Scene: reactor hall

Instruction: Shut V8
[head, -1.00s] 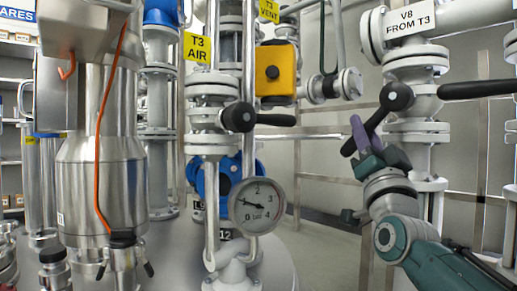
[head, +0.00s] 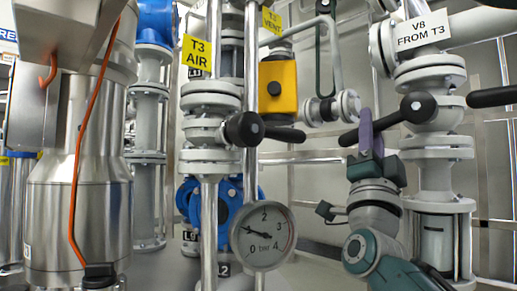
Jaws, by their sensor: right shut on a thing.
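The V8 valve (head: 434,136) stands at right on a white flanged pipe, under its V8 FROM T3 label (head: 419,31). Its black lever (head: 387,127) runs from the round hub (head: 418,107) to the left and slightly down. My right gripper (head: 369,138) comes up from below and is shut on the lever, left of the hub; its fingers look purple and hide part of the lever. My left gripper is not in view.
The T3 AIR valve (head: 243,129) with a black lever stands left of my right gripper, above a pressure gauge (head: 262,236). A yellow box (head: 278,87) is on the T3 VENT line. Another black handle (head: 492,97) juts in at right. A steel vessel (head: 78,190) stands at left.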

